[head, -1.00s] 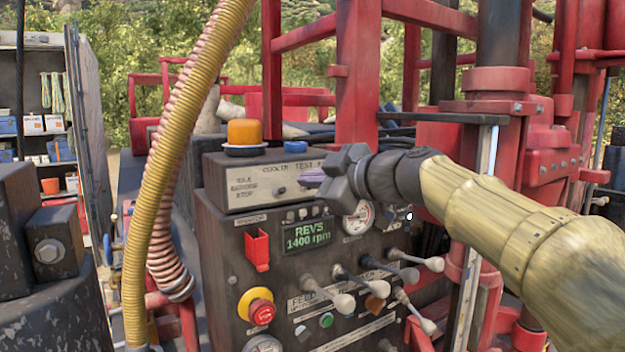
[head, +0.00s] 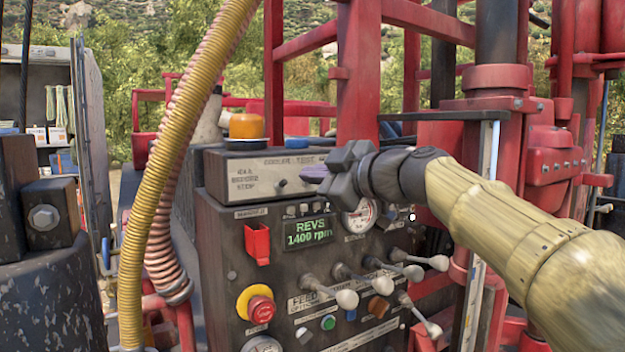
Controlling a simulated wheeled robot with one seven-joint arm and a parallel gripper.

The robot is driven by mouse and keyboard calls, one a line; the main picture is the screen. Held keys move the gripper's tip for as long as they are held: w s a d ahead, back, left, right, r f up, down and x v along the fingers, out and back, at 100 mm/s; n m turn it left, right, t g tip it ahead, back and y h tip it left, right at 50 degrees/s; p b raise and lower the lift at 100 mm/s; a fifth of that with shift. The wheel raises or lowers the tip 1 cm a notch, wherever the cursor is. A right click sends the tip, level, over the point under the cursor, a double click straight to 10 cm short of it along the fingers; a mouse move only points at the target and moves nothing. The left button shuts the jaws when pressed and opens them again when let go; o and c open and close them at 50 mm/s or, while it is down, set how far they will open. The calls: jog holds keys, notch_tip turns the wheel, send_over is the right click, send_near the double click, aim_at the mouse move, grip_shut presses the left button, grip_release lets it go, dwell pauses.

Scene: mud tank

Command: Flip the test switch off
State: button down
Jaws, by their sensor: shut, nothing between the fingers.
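The test box (head: 240,178) is a grey panel on top of the dark control cabinet, labelled for a cooler test. Its small dark switch knob (head: 282,183) sits at the right part of the panel face. My gripper (head: 306,172) is at the right end of this box, shut and empty, with its purplish fingertips pointing left toward the knob. The tips appear a short way right of the knob; whether they touch it I cannot tell. My gripper body hides the right end of the panel. The switch's exact position is too small to read.
The cabinet below carries a display (head: 308,233) reading REVS 1400 rpm, a red emergency button (head: 261,309), a red switch guard (head: 257,243) and several levers (head: 346,298). An orange beacon (head: 246,126) stands on the box. A yellow hose (head: 172,150) hangs at left.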

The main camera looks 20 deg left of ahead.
jog(key=shift+f+y+b, duration=0.35)
jog(key=shift+y+b, duration=0.05)
jog(key=shift+b, duration=1.9)
